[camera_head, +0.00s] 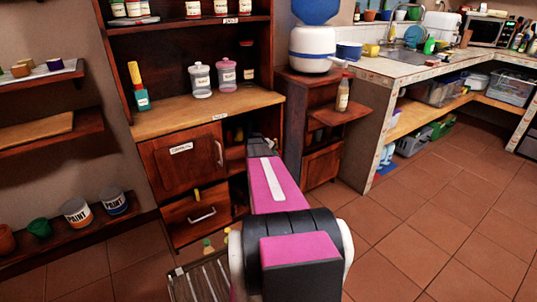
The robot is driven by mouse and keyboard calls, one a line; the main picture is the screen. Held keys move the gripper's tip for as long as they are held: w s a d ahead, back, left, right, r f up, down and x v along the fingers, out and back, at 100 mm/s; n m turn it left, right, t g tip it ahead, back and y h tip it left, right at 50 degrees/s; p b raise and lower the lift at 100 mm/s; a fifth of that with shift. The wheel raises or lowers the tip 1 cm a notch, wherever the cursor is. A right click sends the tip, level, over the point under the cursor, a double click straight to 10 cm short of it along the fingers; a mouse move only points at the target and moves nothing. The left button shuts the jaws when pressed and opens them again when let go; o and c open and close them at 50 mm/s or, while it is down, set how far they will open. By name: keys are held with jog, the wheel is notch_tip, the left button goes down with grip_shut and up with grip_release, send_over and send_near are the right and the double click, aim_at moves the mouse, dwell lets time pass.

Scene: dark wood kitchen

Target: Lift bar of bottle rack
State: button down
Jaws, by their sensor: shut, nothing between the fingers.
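My arm reaches forward from the bottom of the view. The dark end of it, my gripper (261,141), is at the front of the wooden cabinet, at the open compartment right of the cabinet door. It is small and dark here. It is shut, and nothing shows in it. I cannot make out a bottle rack or its bar for sure. Small bottles (208,246) stand low in front of the cabinet, behind a striped flat thing (202,281), partly hidden by my arm. The inside of the compartment is dark and mostly hidden.
The cabinet door (183,160) and the drawer (198,213) below it have pale handles. Jars (201,82) stand on the cabinet top. A small side stand (320,165) with a bottle (343,93) is on the right. The tiled floor (420,235) at right is clear.

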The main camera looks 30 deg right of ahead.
jog(key=shift+d, duration=0.45)
jog(key=d, duration=0.8)
jog(key=shift+w+d+r, duration=0.2)
jog(key=shift+w+r, duration=0.2)
jog(key=shift+r, duration=0.05)
